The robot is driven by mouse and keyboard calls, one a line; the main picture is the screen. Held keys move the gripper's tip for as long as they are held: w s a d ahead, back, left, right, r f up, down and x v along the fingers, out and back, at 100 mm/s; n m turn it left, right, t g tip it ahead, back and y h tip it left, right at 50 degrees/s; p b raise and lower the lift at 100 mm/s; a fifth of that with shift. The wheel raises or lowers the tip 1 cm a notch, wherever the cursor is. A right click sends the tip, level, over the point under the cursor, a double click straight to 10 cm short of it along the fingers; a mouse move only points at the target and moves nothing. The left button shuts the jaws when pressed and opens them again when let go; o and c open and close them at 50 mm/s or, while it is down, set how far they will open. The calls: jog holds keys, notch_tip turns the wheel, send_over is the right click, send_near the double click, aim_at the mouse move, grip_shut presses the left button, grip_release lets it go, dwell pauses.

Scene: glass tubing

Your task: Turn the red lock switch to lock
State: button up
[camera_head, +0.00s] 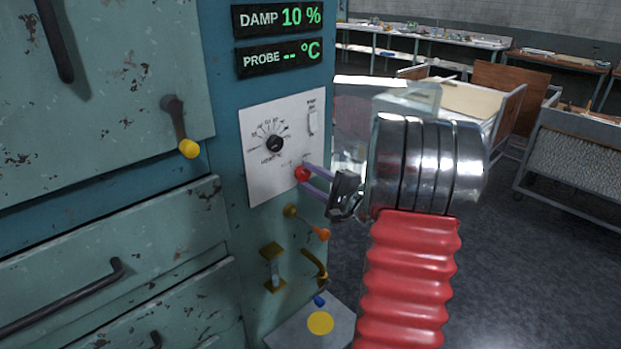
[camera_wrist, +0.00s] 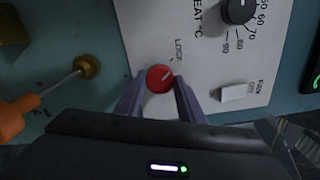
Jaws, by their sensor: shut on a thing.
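The red lock switch (camera_head: 302,174) is a round red knob low on the white control panel (camera_head: 262,188) of the teal cabinet. In the wrist view the red lock switch (camera_wrist: 160,78) has a pale pointer line, tilted toward the upper right, with the word LOCK printed just above it. My gripper (camera_head: 308,178) reaches the panel from the right, and its two purple fingers stand on either side of the knob. In the wrist view my gripper (camera_wrist: 160,92) is shut on the knob.
A black heat dial (camera_head: 274,143) and a white rocker switch (camera_head: 312,122) share the panel. Below it are an orange-tipped lever (camera_head: 320,234) and brass fittings (camera_head: 272,267). A yellow-tipped handle (camera_head: 188,148) sticks out at left. Open floor and carts lie to the right.

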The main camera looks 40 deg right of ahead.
jog(key=shift+a+f+n, duration=0.1)
jog(key=shift+f+n, duration=0.05)
jog(key=shift+n, duration=0.45)
jog(key=o, duration=1)
jog(key=shift+o, duration=0.2)
jog(key=shift+s, duration=0.1)
jog(key=s, duration=1.3)
jog(key=shift+s+d, duration=0.2)
jog(key=shift+s, duration=0.1)
